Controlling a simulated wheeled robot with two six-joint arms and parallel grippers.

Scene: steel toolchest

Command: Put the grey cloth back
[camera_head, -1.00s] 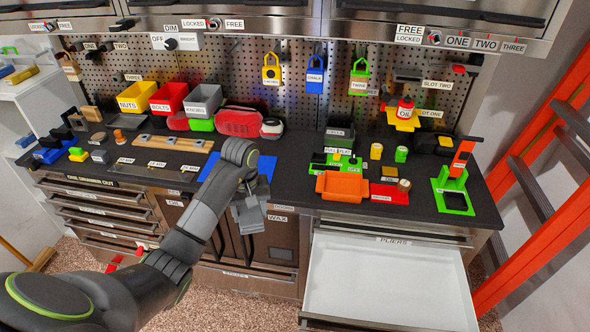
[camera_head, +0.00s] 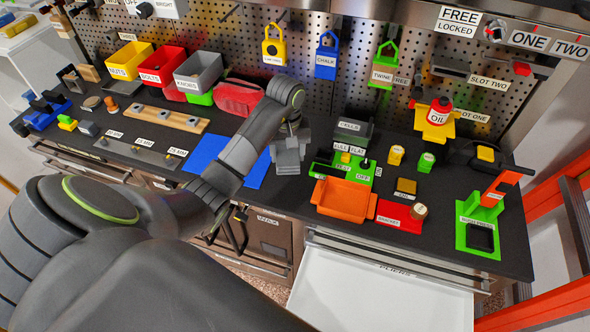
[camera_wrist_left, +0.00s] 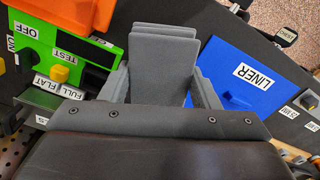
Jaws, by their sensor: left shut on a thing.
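My left gripper (camera_head: 288,150) reaches over the black worktop, just right of the blue liner mat (camera_head: 226,160). In the left wrist view the gripper (camera_wrist_left: 163,88) is shut on a grey folded piece, the grey cloth (camera_wrist_left: 165,55), which stands up between its two fingers. In the head view the cloth and the grey fingers blend together, so I cannot tell its lower edge or whether it touches the worktop. The liner, labelled LINER, also shows in the wrist view (camera_wrist_left: 235,85). My right gripper is not in view.
The green tester panel (camera_head: 345,168) and orange tray (camera_head: 343,200) stand right of the gripper. An open white drawer (camera_head: 380,295) juts out below. Bins (camera_head: 130,60) and a red pouch (camera_head: 240,96) stand at the back. Dark worktop is bare in front of the liner.

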